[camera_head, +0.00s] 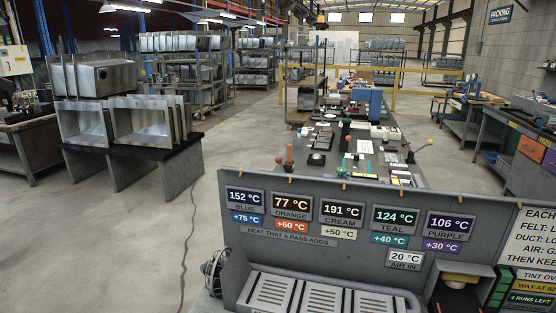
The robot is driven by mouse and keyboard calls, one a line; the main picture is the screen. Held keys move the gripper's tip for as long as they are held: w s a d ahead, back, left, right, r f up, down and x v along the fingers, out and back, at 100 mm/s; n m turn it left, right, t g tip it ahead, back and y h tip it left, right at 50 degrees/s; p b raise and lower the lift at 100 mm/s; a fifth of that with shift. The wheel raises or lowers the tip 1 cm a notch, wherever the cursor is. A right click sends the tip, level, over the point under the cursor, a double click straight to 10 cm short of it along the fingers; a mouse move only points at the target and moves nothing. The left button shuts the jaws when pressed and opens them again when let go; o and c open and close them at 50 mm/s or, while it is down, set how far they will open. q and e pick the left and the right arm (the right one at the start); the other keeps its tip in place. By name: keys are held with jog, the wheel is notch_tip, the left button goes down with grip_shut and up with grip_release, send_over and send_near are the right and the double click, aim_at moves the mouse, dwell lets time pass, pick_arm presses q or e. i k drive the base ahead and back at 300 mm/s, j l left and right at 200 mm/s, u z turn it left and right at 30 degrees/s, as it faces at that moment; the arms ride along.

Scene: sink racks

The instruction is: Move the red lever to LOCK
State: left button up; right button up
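A small upright lever with a red-orange shaft (289,153) stands at the left edge of a long cluttered bench (322,178). It is too small to tell its position, and I cannot read any LOCK marking. A second lever with a pale knob (430,142) leans to the right at the bench's right edge. Neither of my grippers is in view.
A dark panel (302,265) with temperature signs stands in front of the bench, with slotted plates (320,297) below. Steel sinks (85,125) sit on a stand at left. The floor (140,240) at left is clear except for a cable (186,240).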

aim_at(279, 159)
jog(key=j+z, duration=0.2)
jog(key=j, duration=0.75)
jog(key=j+z, duration=0.2)
jog(key=j, duration=0.7)
jog(key=j+z, duration=0.15)
jog(key=j, duration=0.8)
jog(key=i+j+z, duration=0.3)
jog(key=j, duration=0.3)
jog(key=i+j+z, duration=0.1)
jog(key=i+j, duration=0.15)
jog(key=i+j+z, duration=0.15)
jog(key=j, duration=0.25)
jog(key=i+j+z, duration=0.15)
jog(key=j, duration=0.2)
